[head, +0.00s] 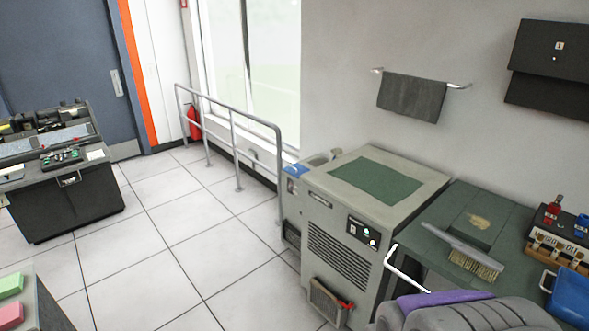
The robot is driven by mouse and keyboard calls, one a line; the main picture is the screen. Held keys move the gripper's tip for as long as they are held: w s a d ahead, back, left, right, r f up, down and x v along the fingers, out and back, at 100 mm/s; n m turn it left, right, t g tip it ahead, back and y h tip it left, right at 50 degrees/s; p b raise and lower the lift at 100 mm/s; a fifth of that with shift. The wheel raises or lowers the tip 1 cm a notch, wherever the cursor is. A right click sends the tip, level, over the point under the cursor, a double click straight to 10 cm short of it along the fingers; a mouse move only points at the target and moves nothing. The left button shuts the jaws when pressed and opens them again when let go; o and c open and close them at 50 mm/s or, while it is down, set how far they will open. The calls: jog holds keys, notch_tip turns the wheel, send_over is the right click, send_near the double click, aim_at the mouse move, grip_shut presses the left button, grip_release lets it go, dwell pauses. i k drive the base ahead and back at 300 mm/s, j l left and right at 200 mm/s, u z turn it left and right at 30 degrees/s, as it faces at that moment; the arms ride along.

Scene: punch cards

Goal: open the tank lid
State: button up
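No part that I can clearly tell to be the tank lid shows in the head view. A grey cabinet (418,190) stands against the wall, with a green mat (375,181) on its flat top and a vent and buttons on its front. Behind its left side is a smaller grey unit (291,208) with a round opening (318,160) and a blue piece (296,170). I cannot tell whether either is the tank. My gripper is not in view.
A green bench (435,262) with a brush (475,265) stands right of the cabinet. A grey ribbed shape with a purple top (440,299) is at the bottom right. A metal railing (235,130) stands left of the cabinet. The tiled floor (200,235) is clear.

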aim_at(297, 168)
jog(key=i+j+u, duration=0.15)
jog(key=i+u, duration=0.3)
jog(key=i, duration=2.5)
jog(key=i+z, duration=0.2)
jog(key=i, duration=0.2)
jog(key=i+j+z, duration=0.15)
jog(key=i, duration=0.25)
jog(key=i+j+z, duration=0.2)
jog(key=i, duration=0.2)
